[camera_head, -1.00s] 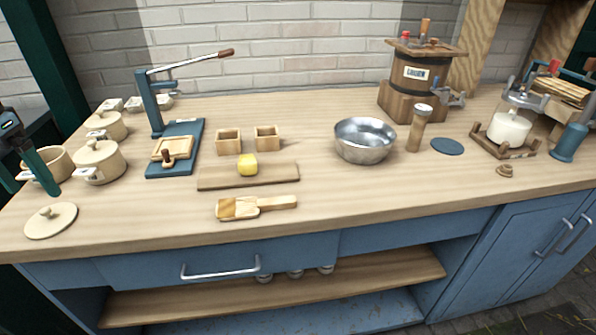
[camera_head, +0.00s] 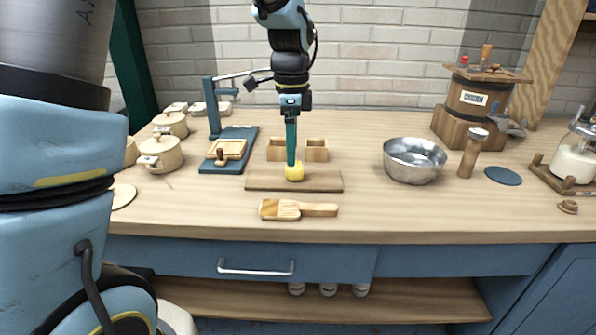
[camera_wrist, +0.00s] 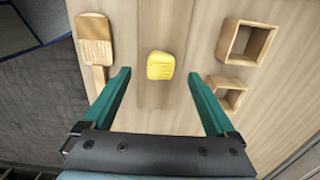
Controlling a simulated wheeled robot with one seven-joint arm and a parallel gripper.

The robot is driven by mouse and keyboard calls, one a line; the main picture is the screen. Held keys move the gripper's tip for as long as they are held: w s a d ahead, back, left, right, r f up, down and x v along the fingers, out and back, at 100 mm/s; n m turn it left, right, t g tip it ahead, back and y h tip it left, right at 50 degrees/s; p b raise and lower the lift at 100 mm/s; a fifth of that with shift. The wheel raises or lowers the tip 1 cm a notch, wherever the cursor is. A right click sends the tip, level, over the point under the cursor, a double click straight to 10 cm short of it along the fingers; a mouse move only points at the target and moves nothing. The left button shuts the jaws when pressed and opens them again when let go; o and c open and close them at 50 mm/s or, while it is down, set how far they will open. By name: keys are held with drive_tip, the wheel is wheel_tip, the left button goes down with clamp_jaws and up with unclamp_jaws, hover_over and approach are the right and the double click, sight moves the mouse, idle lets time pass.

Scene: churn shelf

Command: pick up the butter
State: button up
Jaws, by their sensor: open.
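The butter (camera_head: 295,173) is a small yellow lump on a brown wooden board (camera_head: 262,182) in the middle of the counter. It also shows in the wrist view (camera_wrist: 160,66). My gripper (camera_head: 291,160) points down at the butter in the head view, and a green finger covers part of it. In the wrist view my gripper (camera_wrist: 160,82) is open, with its two green fingers wide apart. The butter lies between the lines of the fingers, slightly beyond their tips, with nothing held.
Two small wooden boxes (camera_wrist: 247,42) stand beside the board. A wooden paddle (camera_head: 290,209) lies in front of it. A metal bowl (camera_head: 414,160) stands to the right, and a blue press (camera_head: 228,150) to the left. The counter front is mostly clear.

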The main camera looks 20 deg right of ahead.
sight(294, 171)
drive_tip(key=f, duration=0.2)
drive_tip(key=f+p, duration=0.1)
drive_tip(key=f, duration=0.2)
drive_tip(key=shift+d+f, duration=0.2)
drive_tip(key=shift+f, duration=0.15)
drive_tip(key=c, duration=1.4)
